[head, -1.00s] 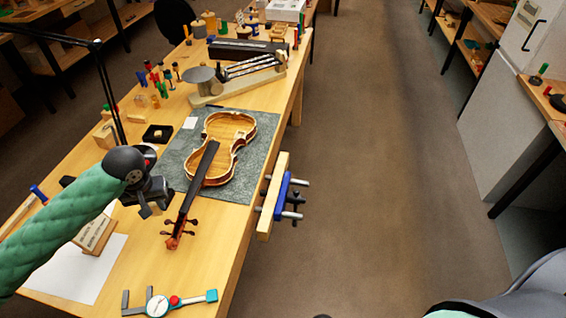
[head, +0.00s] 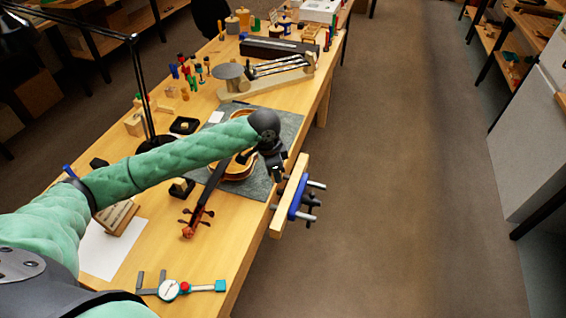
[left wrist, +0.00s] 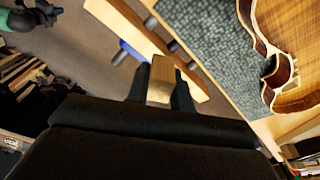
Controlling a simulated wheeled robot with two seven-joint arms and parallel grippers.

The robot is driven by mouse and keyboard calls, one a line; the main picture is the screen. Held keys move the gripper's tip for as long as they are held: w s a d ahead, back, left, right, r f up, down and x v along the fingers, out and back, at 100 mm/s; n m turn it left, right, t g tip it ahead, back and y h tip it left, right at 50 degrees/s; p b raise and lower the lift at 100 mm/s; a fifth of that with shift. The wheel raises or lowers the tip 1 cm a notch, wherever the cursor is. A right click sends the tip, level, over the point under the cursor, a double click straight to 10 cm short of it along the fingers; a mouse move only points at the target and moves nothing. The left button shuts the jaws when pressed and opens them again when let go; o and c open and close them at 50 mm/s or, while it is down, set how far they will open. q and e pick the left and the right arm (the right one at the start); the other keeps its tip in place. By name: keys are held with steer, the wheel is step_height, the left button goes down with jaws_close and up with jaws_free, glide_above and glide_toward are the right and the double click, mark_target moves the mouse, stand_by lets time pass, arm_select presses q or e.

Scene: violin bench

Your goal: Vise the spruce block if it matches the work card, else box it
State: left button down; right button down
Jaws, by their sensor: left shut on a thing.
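My left gripper (head: 277,172) is over the bench's right edge, just up and left of the vise in the head view. In the left wrist view the gripper (left wrist: 160,92) is shut on a small pale wooden block (left wrist: 161,78). The vise (head: 301,198) has a wooden jaw and blue metal parts, and is fixed to the bench edge. It also shows beyond the block in the left wrist view (left wrist: 190,72). A wooden stand with printed text, seemingly the work card (head: 117,217), stands at the left; its words are unreadable. My right gripper is out of view.
A violin body (head: 236,170) lies on a grey mat (head: 290,125), partly behind my arm. A dial caliper (head: 168,290) lies at the front. A small black tray (head: 184,125) and a dark open box (head: 181,188) sit on the bench. The floor at right is clear.

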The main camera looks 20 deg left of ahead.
arm_select(q)
steer(key=m, duration=0.3)
steer(key=w+m+g+p, duration=0.1)
steer(key=m, duration=0.2)
steer(key=shift+w+f, duration=0.1)
steer(key=shift+w, duration=0.1)
steer(key=w+m+p, duration=0.1)
steer(key=m, duration=0.5)
steer(key=w+m+g+y+p, duration=0.1)
steer(key=m, duration=0.5)
steer(key=w+f+m+p, duration=0.1)
steer(key=m, duration=0.5)
steer(key=shift+d+f+g+y, duration=0.1)
steer(key=shift+d+g+y, duration=0.1)
steer(key=shift+g+y, duration=0.15)
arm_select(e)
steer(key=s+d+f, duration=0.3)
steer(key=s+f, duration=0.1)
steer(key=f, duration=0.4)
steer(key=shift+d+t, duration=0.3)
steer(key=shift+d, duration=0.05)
arm_select(q)
steer(key=shift+p, duration=0.3)
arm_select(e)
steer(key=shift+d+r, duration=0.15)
